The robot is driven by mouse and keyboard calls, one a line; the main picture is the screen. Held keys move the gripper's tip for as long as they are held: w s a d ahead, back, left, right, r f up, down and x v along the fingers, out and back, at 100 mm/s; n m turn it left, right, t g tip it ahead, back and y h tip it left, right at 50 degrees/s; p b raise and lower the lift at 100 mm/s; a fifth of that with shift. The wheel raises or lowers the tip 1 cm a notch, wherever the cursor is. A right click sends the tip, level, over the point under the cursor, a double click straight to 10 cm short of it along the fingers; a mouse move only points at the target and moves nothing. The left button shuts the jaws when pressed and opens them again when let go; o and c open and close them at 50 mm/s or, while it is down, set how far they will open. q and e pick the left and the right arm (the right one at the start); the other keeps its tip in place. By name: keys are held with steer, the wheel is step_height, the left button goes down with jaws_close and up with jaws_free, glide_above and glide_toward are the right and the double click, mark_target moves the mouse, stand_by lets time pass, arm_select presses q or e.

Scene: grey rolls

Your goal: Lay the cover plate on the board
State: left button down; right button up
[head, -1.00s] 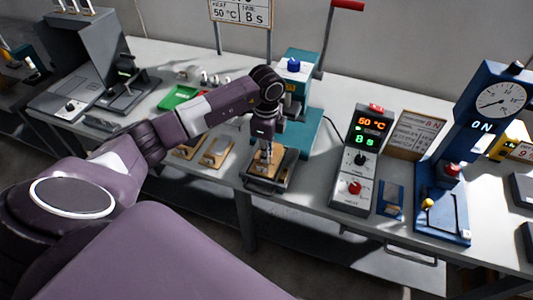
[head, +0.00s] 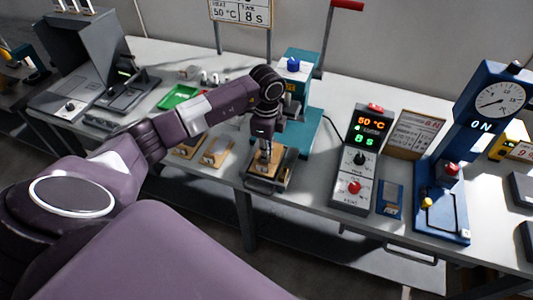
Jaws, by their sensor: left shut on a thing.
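My left arm reaches over the bench, and its gripper (head: 265,160) points down at a tan board (head: 262,167). The board lies on a dark metal base (head: 282,177) in front of the teal press. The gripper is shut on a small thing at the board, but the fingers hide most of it. I cannot tell whether that thing is the cover plate. Two more tan pieces, one of them a board with a pale patch (head: 217,152), lie on the bench to the left. My right gripper is not in view.
The teal press (head: 300,125) with a red-handled lever stands right behind the gripper. A control box (head: 358,165) reading 50 °C and 8 s, a small blue block (head: 390,200) and a blue gauge press (head: 455,170) stand to the right. A green tray (head: 180,97) lies left.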

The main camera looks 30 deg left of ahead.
arm_select(q)
steer(key=shift+s+f+b, duration=0.3)
steer(key=shift+s+f, duration=0.15)
steer(key=shift+f, duration=0.35)
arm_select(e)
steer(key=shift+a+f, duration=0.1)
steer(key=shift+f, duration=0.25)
arm_select(q)
steer(key=shift+w+f, duration=0.3)
steer(key=shift+w, duration=0.05)
steer(key=shift+w+a, duration=0.15)
steer(key=shift+s+r, duration=0.2)
steer(key=shift+r, duration=0.1)
steer(key=shift+f, duration=0.1)
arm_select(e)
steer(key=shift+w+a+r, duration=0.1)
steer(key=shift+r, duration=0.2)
arm_select(q)
steer(key=shift+w+d+p, duration=0.1)
steer(key=shift+d+p, duration=0.1)
steer(key=shift+p, duration=0.25)
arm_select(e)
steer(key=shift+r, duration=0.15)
arm_select(q)
steer(key=shift+f, duration=0.1)
